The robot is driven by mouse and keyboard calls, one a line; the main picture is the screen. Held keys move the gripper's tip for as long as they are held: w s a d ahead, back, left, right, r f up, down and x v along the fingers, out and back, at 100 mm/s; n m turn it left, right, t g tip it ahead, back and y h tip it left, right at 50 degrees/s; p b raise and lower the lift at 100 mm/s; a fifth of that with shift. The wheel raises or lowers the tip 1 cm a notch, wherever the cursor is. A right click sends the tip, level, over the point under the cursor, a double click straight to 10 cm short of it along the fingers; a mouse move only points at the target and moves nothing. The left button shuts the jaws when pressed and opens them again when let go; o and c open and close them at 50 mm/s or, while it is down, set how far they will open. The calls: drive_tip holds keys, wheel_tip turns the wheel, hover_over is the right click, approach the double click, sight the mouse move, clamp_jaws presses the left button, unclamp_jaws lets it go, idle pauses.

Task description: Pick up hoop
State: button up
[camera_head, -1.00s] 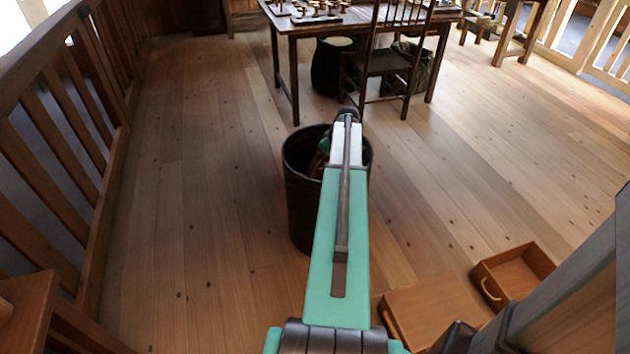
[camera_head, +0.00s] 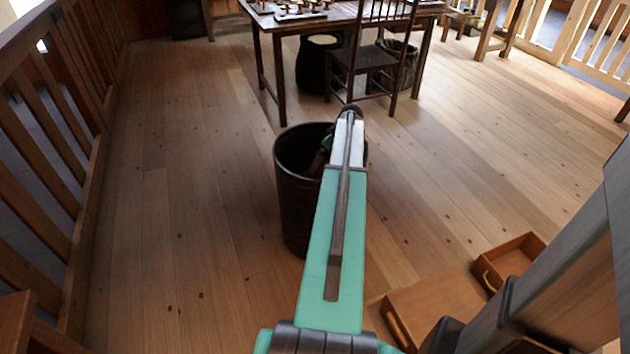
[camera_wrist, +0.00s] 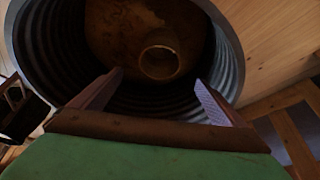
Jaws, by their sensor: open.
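A small round hoop (camera_wrist: 160,57) lies at the bottom of a dark bucket, seen in the wrist view near the far middle. The bucket (camera_head: 297,210) stands on the floor under my arm, and its ribbed inner wall (camera_wrist: 60,50) fills much of the wrist view. My gripper (camera_wrist: 158,88) is open and empty, its two fingers pointing into the bucket with the hoop ahead between them. The fingers are apart from the hoop. In the head view my arm hides most of the bucket's inside, and the hoop is not visible there.
A wooden railing (camera_head: 60,130) runs along the left. A table (camera_head: 340,22) with small items and a chair (camera_head: 378,58) stand at the back. Wooden boxes (camera_head: 435,305) sit on the floor at lower right. The floor left of the bucket is clear.

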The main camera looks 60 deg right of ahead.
drive_tip(key=shift+f, duration=0.1)
approach(315, 176)
drive_tip(key=shift+s+a+f+b, duration=0.15)
drive_tip(key=shift+a+b, duration=0.05)
drive_tip(key=shift+a, duration=0.65)
drive_tip(key=shift+s+a+f+b, duration=0.15)
drive_tip(key=shift+a, duration=0.75)
drive_tip(key=shift+b+x, duration=0.3)
drive_tip(key=shift+x, duration=2.3)
drive_tip(key=shift+w, duration=0.1)
drive_tip(key=c, duration=1.1)
drive_tip(key=shift+r, duration=0.1)
